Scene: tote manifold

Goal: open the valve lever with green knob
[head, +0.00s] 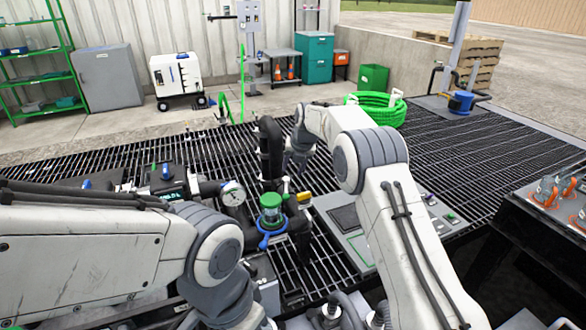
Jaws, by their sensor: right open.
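My right arm reaches in from the lower right, and its gripper (299,164) hangs beside the upright black pipe. It is small and partly shaded, with nothing seen between its fingers. The manifold's black pipe (271,150) rises in the middle. Below it sits a green-topped cylinder (270,203) with a blue collar and handle (266,238). A yellow part (304,198) is just to its right. I cannot make out a lever with a green knob for certain. My left arm crosses the lower left; its gripper is not in view.
A round gauge (233,194) stands left of the pipe. A grey panel (346,220) lies to the right. A coiled green hose (377,108) is behind my right arm. An orange-levered console (560,200) stands at far right. The grating behind is mostly clear.

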